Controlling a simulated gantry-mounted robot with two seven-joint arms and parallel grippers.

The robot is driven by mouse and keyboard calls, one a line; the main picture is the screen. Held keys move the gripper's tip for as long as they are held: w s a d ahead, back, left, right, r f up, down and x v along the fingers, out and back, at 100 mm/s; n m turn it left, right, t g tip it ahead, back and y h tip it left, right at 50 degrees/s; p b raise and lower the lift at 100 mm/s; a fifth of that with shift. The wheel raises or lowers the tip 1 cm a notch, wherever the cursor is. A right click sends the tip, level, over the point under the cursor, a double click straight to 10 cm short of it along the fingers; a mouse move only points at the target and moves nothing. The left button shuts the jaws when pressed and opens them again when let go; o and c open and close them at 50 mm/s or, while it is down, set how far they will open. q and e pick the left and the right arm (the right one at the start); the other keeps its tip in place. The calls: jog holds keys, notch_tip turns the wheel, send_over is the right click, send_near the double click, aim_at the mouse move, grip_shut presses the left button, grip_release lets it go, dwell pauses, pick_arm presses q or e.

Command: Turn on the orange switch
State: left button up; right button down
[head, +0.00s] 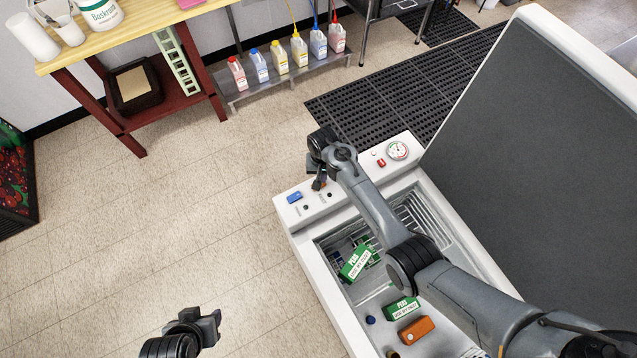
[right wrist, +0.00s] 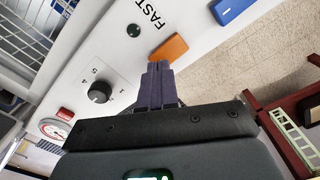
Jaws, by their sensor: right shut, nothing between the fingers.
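The orange switch (right wrist: 170,48) is a small flat rocker on the white freezer panel, by the printed word FAST in the right wrist view. In the head view only a bit of orange shows by my right gripper (head: 318,184), which hides most of it. My right gripper is shut and empty, and points down at the panel. In the right wrist view its dark fingertips (right wrist: 160,68) are right at the near edge of the orange switch; I cannot tell whether they touch. My left gripper (head: 208,322) is low in the head view, over the floor, away from the panel; its jaws are unclear.
The panel also carries a blue switch (head: 294,197), a numbered black knob (right wrist: 99,92), a red switch (head: 381,162) and a round gauge (head: 398,150). The open freezer holds green boxes (head: 357,262) and an orange box (head: 416,330). Its raised lid (head: 540,150) stands right.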

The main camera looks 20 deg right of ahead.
jog(key=shift+f, duration=0.25)
dwell(0.5)
jog(key=shift+f+b, duration=0.6)
jog(key=shift+f, duration=0.15)
dwell(0.4)
jog(key=shift+r+p, duration=0.75)
jog(key=shift+p, duration=0.1)
notch_tip(320, 180, up, 6)
jog(key=p, duration=0.6)
jog(key=shift+f, duration=0.2)
